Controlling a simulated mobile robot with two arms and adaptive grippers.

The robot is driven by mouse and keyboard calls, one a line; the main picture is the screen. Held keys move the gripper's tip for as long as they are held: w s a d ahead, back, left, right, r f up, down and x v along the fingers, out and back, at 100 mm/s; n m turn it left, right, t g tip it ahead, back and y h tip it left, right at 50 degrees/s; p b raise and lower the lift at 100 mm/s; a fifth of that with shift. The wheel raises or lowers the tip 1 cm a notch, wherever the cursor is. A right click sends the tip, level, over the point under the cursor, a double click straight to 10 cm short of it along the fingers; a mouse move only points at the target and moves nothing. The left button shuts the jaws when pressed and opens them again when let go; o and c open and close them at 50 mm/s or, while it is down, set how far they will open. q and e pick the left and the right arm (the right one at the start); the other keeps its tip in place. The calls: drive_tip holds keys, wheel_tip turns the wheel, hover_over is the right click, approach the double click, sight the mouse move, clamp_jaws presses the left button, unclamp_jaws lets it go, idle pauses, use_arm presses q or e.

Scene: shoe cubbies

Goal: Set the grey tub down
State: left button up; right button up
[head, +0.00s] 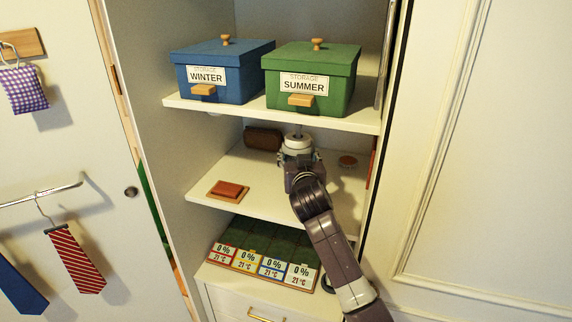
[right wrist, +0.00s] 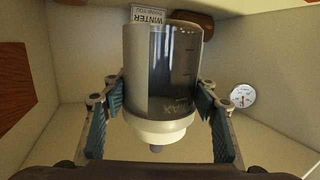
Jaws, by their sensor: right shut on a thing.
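The grey tub (right wrist: 172,65) is a cylinder with a pale, half-dark smoky wall and a cream-white rounded end toward me. In the right wrist view it is between the two teal-padded fingers of my right gripper (right wrist: 160,92), which is shut on it. In the head view my right arm reaches into the middle shelf (head: 248,165) of the cubby, and the tub is largely hidden there. I cannot tell whether the tub touches the shelf. My left gripper is not in view.
A brown case (head: 263,139) lies at the back of the middle shelf, and a red-brown block (head: 229,189) lies front left. A blue WINTER box (head: 222,70) and green SUMMER box (head: 312,78) stand on the shelf above. A round dial (right wrist: 242,96) shows in the wrist view.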

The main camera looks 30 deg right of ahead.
drive_tip(key=shift+w, duration=0.15)
drive_tip(key=f, duration=0.2)
drive_tip(key=s+f+p, duration=0.1)
drive_tip(key=shift+s+a+f, duration=0.1)
drive_tip(key=shift+a, duration=0.2)
drive_tip(key=f, duration=0.5)
drive_tip(key=shift+w+d+f+p, duration=0.1)
drive_tip(key=shift+w+f+p, duration=0.15)
drive_tip(key=shift+p, duration=0.15)
drive_tip(key=o, duration=1.2)
drive_tip(key=shift+f, duration=0.1)
drive_tip(key=shift+o, duration=0.2)
drive_tip(key=shift+s, duration=0.1)
drive_tip(key=shift+s, duration=0.1)
drive_tip(key=b+v, duration=0.2)
drive_tip(key=v, duration=0.8)
drive_tip(key=shift+f, duration=0.15)
drive_tip(key=shift+b+v, duration=0.35)
drive_tip(key=shift+v, duration=0.6)
